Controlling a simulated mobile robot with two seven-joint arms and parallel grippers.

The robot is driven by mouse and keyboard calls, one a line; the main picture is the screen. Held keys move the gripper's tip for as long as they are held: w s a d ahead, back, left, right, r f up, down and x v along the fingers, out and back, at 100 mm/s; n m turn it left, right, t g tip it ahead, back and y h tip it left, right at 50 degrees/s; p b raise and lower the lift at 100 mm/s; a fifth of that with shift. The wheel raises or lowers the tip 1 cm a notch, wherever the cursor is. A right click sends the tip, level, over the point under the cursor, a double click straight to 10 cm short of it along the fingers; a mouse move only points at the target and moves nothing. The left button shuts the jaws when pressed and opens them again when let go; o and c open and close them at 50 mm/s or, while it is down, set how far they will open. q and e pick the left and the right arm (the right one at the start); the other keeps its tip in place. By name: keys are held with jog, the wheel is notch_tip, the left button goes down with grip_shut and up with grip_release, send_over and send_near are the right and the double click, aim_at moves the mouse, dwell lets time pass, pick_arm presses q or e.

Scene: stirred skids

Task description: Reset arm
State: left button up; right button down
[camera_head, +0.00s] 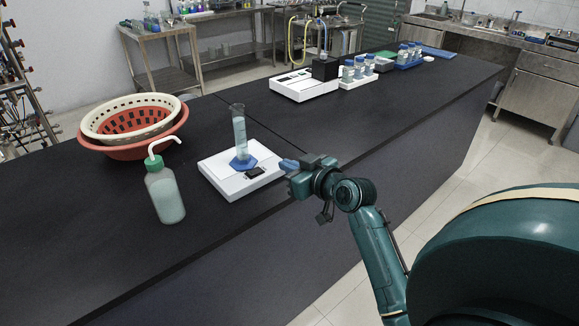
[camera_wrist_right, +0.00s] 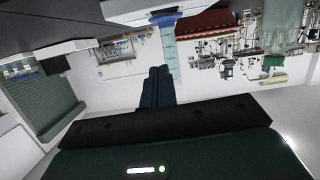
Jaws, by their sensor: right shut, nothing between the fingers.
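My right gripper (camera_head: 288,165) is shut and empty. It is raised near the front edge of the black bench, just right of the white scale (camera_head: 229,184). A clear graduated cylinder (camera_head: 240,135) with a blue base stands upright on the scale. In the right wrist view, which looks upside down, my right gripper's closed fingers (camera_wrist_right: 158,75) point towards the cylinder (camera_wrist_right: 171,52) and the scale (camera_wrist_right: 140,13), with nothing held. It looks apart from both. My left gripper is in neither view.
A wash bottle (camera_head: 166,194) stands left of the scale. Behind it are a red basket (camera_head: 133,151) and a cream basket (camera_head: 108,122). A white device (camera_head: 303,90) and racks of bottles (camera_head: 358,79) stand farther back. The bench's front left is clear.

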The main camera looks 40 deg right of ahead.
dwell(0.3)
jog(key=s+a+f+g, duration=0.2)
jog(key=s+a+f, duration=0.3)
jog(key=f, duration=0.3)
jog(key=s+a+f+g, duration=0.1)
jog(key=s+a+f, duration=0.45)
jog(key=f, duration=0.25)
jog(key=s+a+f+n+g+y, duration=0.1)
jog(key=s+a+f+y, duration=0.1)
jog(key=s+a+f, duration=0.4)
jog(key=s+a, duration=0.4)
jog(key=s, duration=0.1)
jog(key=shift+n+g, duration=0.3)
jog(key=shift+g, duration=0.1)
jog(key=shift+s+f, duration=0.1)
